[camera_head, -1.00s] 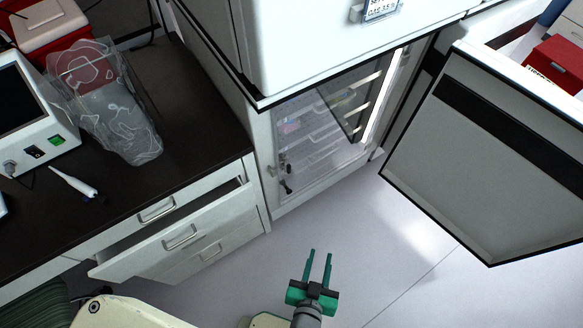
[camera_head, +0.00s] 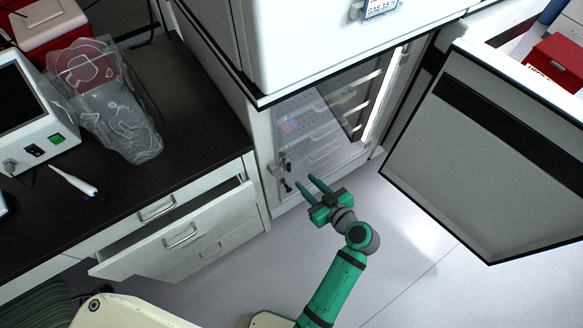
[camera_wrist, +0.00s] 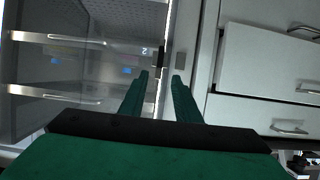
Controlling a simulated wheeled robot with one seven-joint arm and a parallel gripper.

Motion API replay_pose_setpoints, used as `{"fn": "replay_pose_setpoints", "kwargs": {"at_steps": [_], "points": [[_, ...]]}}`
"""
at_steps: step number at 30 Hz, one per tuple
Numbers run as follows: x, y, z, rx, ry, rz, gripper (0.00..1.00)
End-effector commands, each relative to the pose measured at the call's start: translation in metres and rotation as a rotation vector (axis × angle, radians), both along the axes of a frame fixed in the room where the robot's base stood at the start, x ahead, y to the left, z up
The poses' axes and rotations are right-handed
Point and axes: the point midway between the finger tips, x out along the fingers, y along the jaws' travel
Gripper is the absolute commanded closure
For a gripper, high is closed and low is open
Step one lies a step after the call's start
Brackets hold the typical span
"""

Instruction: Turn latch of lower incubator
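The lower incubator (camera_head: 268,150) stands at the upper middle of the head view. Its outer door (camera_head: 490,150) is swung open to the right, and its inner glass door (camera_head: 315,135) shows shelves behind it. A small dark latch (camera_head: 287,186) sits at the left edge of the glass, low on the frame. In the wrist view a dark latch part (camera_wrist: 159,62) shows just beyond my fingertips. My gripper (camera_head: 312,182) is open and empty, its green fingers pointing at the latch from the right, apparently just short of it. It also shows in the wrist view (camera_wrist: 160,78).
A partly open drawer (camera_head: 180,235) juts out of the cabinet left of the incubator. The dark counter (camera_head: 195,100) holds a plastic bag (camera_head: 110,105) and a white device (camera_head: 35,115). The floor (camera_head: 400,220) below the open door is clear.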

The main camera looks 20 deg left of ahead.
Motion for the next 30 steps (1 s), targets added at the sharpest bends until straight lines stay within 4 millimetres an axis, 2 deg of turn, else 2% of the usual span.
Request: {"fn": "replay_pose_setpoints", "kwargs": {"at_steps": [18,24,30], "points": [[0.052,0.067,-0.034,0.001,-0.001,0.002,0.70],[0.059,0.076,-0.040,0.000,0.000,0.001,0.70],[0.060,0.078,-0.040,0.000,0.000,0.001,0.70]]}}
